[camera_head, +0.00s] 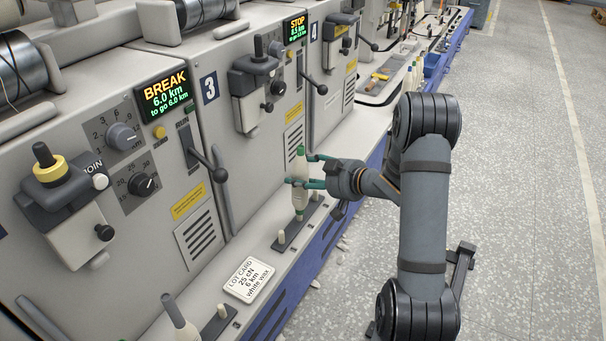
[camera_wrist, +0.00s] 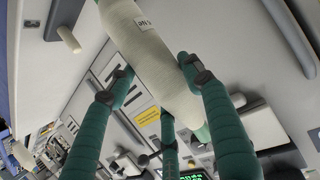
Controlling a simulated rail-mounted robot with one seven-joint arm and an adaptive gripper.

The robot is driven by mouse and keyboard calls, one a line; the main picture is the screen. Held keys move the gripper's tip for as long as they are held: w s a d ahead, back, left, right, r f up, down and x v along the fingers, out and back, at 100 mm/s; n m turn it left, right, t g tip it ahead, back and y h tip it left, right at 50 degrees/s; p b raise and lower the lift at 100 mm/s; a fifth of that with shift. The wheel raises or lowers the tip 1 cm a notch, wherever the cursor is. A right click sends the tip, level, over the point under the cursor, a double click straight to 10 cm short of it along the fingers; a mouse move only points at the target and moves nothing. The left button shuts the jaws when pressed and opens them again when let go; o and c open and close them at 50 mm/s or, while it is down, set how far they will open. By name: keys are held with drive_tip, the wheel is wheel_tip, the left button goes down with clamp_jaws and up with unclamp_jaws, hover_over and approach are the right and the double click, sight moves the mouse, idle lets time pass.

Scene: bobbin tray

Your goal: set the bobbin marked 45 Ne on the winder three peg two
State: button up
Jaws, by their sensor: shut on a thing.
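My gripper (camera_head: 302,170), with teal fingers, is shut on a cream bobbin (camera_head: 300,193) with a green tip. The bobbin stands upright over the far end of a dark peg strip (camera_head: 291,236) on the machine ledge. Its foot is at the strip, but I cannot tell if it is seated on a peg. A short pale peg (camera_head: 281,238) at the strip's near end is bare. In the wrist view the bobbin (camera_wrist: 155,60) runs between the teal fingers; its small white label (camera_wrist: 143,22) is too small to read surely. A plate marked 3 (camera_head: 209,88) is on the machine front.
A lot card (camera_head: 249,279) lies on the ledge near the strip. Levers (camera_head: 207,163) jut from the machine fronts. A tray (camera_head: 380,79) lies farther along. The floor at right is open.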

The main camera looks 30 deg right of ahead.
drive_tip(key=shift+r+p, duration=0.55)
drive_tip(key=shift+r, duration=0.15)
idle(0.5)
drive_tip(key=o, duration=0.9)
drive_tip(key=shift+o, duration=0.2)
drive_tip(key=p+v, duration=0.4)
drive_tip(key=v, duration=0.7)
drive_tip(key=shift+p, duration=0.35)
drive_tip(key=shift+b+x, duration=2)
drive_tip(key=shift+x, duration=2.75)
